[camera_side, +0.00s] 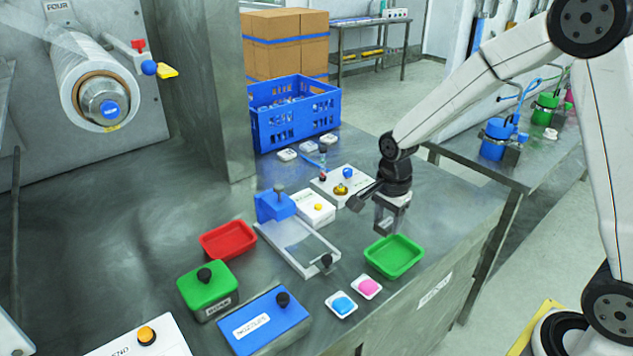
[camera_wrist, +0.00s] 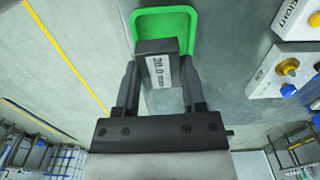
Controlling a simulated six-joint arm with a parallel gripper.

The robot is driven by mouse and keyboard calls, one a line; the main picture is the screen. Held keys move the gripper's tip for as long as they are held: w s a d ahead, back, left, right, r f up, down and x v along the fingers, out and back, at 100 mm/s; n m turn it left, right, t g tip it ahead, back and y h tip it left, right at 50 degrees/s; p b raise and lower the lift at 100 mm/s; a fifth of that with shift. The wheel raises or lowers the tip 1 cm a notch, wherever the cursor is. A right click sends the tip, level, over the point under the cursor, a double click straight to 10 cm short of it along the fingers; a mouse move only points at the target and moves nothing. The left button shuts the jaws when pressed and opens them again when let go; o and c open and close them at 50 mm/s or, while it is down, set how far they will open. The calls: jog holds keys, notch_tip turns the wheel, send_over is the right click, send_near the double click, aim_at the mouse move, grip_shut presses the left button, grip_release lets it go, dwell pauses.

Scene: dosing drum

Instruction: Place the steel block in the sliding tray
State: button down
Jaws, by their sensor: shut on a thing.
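The steel block (camera_wrist: 160,68) is dark on top, with a pale side face marked "20.0 mm". My gripper (camera_wrist: 160,90) is shut on it, one finger on each side. In the side view my gripper (camera_side: 391,208) holds the block (camera_side: 384,223) above the bench, behind the green dish. What seems to be the sliding tray (camera_side: 297,262) is a pale flat frame with a black knob at its front right and a blue block-shaped part at its back left. It lies left of my gripper, apart from it. Its inside looks empty.
A green dish (camera_side: 393,274) also shows below the block in the wrist view (camera_wrist: 140,22). A red dish (camera_side: 228,240), a green box (camera_side: 207,292) and a blue box (camera_side: 265,323) stand left and in front. White button units (camera_side: 315,209) and a blue crate (camera_side: 296,113) are behind.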

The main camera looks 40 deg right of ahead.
jog(key=w+a+r, duration=0.1)
jog(key=a, duration=0.7)
jog(key=shift+r+m, duration=0.3)
jog(key=shift+r, duration=0.05)
jog(key=shift+w, duration=0.1)
send_over(308, 250)
jog(key=s, duration=0.1)
jog(key=f, duration=0.8)
jog(key=shift+s+d+f, duration=0.15)
jog(key=shift+s, duration=0.05)
jog(key=shift+w+f, duration=0.45)
jog(key=shift+f, duration=0.05)
jog(key=shift+w+f, duration=0.1)
jog(key=shift+w+f, duration=0.15)
jog(key=shift+f, duration=1.6)
jog(key=shift+f, duration=0.15)
